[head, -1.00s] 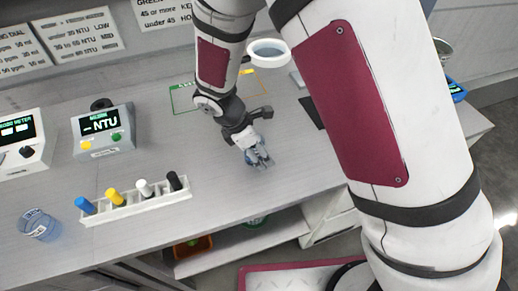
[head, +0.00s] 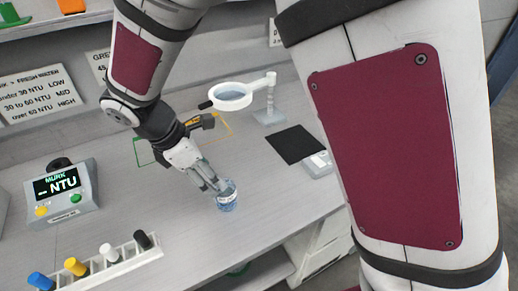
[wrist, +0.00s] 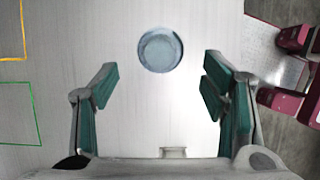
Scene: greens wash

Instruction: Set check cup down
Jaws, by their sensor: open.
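The check cup (head: 227,197) is a small clear cup with a blue tint. It stands upright on the grey counter (head: 205,250), near its front edge. It also shows from above in the wrist view (wrist: 160,50), round and beyond my fingertips. My gripper (head: 212,184) is just behind and left of the cup in the head view, pointing down toward it. In the wrist view my gripper (wrist: 160,85) is open, its green-padded fingers wide apart with nothing between them.
A turbidity meter (head: 62,192) reading "-- NTU" and a rack of coloured markers (head: 110,268) are at left. A magnifier (head: 234,96) on a stand and a black mat (head: 296,144) are behind and right. Green and yellow outlines mark the counter behind my gripper.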

